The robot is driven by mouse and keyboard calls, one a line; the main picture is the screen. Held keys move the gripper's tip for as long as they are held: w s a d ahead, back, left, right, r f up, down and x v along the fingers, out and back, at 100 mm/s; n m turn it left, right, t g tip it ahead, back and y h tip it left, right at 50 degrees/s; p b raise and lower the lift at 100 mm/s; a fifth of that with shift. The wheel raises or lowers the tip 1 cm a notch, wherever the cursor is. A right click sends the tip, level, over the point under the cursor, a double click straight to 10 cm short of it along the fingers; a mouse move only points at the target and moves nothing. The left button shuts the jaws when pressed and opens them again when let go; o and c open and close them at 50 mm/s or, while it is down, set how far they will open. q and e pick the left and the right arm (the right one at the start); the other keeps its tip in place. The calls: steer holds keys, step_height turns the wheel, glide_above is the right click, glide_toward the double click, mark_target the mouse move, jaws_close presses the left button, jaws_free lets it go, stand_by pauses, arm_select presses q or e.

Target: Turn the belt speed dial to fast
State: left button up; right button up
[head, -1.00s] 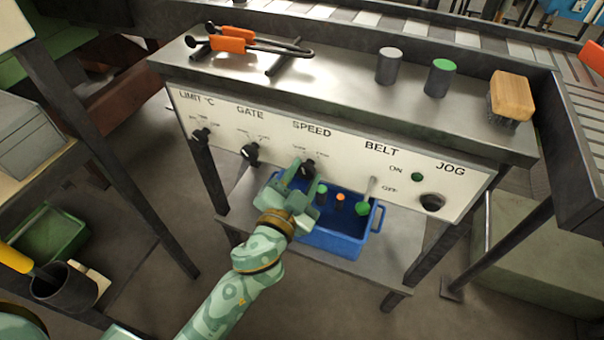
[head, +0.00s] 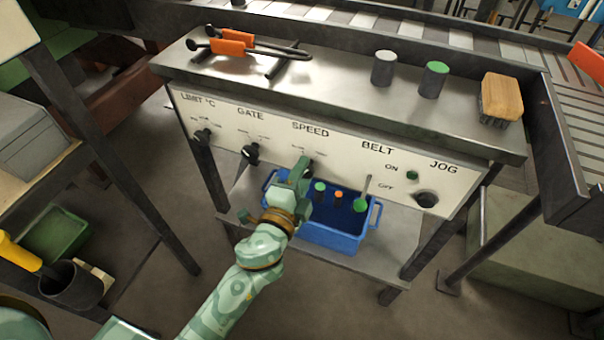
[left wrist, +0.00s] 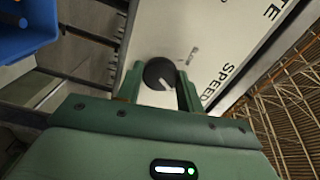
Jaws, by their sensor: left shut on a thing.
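The black belt speed dial (head: 309,174) sits on the white front panel under the word SPEED. In the head view it is mostly hidden by my left gripper (head: 303,167). In the left wrist view the round dial (left wrist: 159,73) with its pale pointer mark lies between the two fingers of my left gripper (left wrist: 157,85), which is shut on it. The small print beside the dial is too blurred to read surely. My right gripper is in neither view.
The panel also carries a GATE knob (head: 251,153), a LIMIT knob (head: 202,135), a green-tipped BELT lever (head: 361,204) and a JOG button (head: 427,199). A blue bin (head: 325,236) stands below. Tongs (head: 245,45), two cylinders and a brush (head: 501,97) lie on top.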

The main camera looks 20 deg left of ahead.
arm_select(q)
steer(key=shift+f+m, duration=0.1)
steer(key=shift+m, duration=0.3)
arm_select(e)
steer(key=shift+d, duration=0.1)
arm_select(q)
steer(key=o, duration=1)
steer(key=shift+s, duration=0.1)
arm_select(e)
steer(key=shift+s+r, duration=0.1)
